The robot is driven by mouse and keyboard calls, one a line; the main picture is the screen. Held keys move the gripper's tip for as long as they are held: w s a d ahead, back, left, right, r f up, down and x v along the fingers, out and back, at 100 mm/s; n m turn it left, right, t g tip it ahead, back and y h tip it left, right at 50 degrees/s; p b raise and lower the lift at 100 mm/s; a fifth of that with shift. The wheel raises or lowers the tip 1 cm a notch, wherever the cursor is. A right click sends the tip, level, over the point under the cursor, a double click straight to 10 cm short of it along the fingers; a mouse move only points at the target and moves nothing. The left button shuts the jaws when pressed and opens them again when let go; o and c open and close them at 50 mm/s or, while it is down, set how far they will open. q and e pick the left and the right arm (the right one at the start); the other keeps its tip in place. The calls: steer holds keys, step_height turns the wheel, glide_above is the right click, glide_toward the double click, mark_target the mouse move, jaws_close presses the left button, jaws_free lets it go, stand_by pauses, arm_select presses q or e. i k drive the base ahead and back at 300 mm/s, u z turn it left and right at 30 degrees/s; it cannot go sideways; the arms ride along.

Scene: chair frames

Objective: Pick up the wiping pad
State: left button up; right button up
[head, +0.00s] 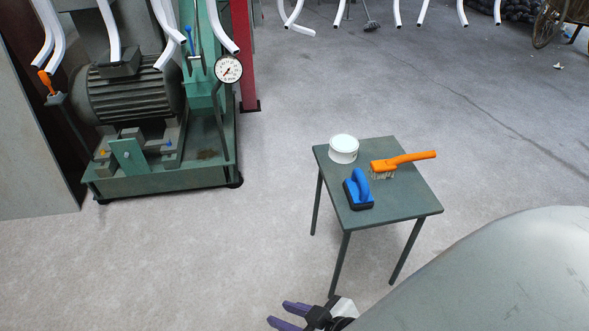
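The wiping pad (358,190) is a blue block with a raised blue handle and a dark underside. It rests on a small dark grey-green table (405,206), near the table's front left edge. My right gripper (277,313) is at the bottom of the head view, with two purple fingers spread apart and nothing between them. It is apart from the pad, lower and to the left of it in the picture. My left gripper is not in view.
A white round tub (343,149) and an orange-handled brush (402,162) share the tabletop, close behind the pad. A green machine with a motor (130,92) stands at left. A large grey rounded surface covers the lower right; I cannot tell what it is. Floor around the table's left is clear.

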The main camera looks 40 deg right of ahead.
mark_target(356, 188)
steer(key=u, duration=0.4)
steer(key=i, duration=1.7)
steer(key=z, duration=3.05)
